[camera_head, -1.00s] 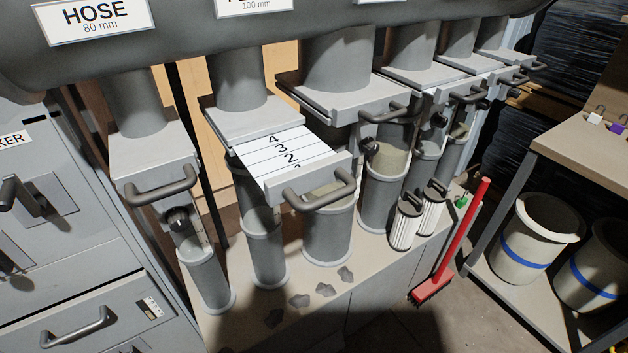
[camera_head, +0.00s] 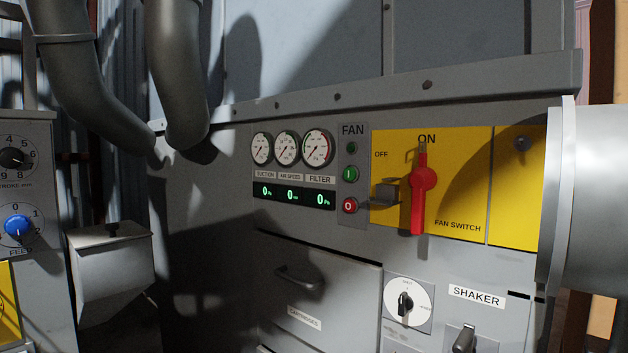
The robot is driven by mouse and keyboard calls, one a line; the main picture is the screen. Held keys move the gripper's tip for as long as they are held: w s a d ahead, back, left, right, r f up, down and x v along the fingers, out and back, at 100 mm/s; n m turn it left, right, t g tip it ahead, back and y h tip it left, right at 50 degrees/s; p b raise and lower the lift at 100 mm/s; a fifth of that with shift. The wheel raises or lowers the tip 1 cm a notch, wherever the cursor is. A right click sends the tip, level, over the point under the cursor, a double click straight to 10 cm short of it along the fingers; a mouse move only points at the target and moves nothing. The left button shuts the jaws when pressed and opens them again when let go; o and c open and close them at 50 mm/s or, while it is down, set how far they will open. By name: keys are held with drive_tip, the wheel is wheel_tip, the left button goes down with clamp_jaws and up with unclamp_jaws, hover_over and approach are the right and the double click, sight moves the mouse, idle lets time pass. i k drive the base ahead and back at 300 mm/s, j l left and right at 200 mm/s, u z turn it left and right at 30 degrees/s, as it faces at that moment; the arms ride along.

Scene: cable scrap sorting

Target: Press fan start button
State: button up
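The green fan start button (camera_head: 349,173), marked with a light line, sits on a narrow grey plate labelled FAN. A smaller dark green lamp (camera_head: 351,147) is above it and a red stop button (camera_head: 349,205) marked O is below it. To the right, the red fan switch lever (camera_head: 419,195) stands upright on a yellow panel (camera_head: 466,165) and points at ON. A small grey block with a thin plate (camera_head: 387,193) sticks out between the lever and the stop button. My gripper is not in view.
Three round gauges (camera_head: 288,149) sit left of the buttons, above a green digital display (camera_head: 293,195) reading zeros. A cartridge drawer (camera_head: 330,295) and shaker controls (camera_head: 407,302) are below. A large grey duct (camera_head: 595,200) projects at right, a hopper (camera_head: 108,270) at left.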

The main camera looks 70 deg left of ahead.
sight(349, 174)
drive_tip(key=u, duration=1.6)
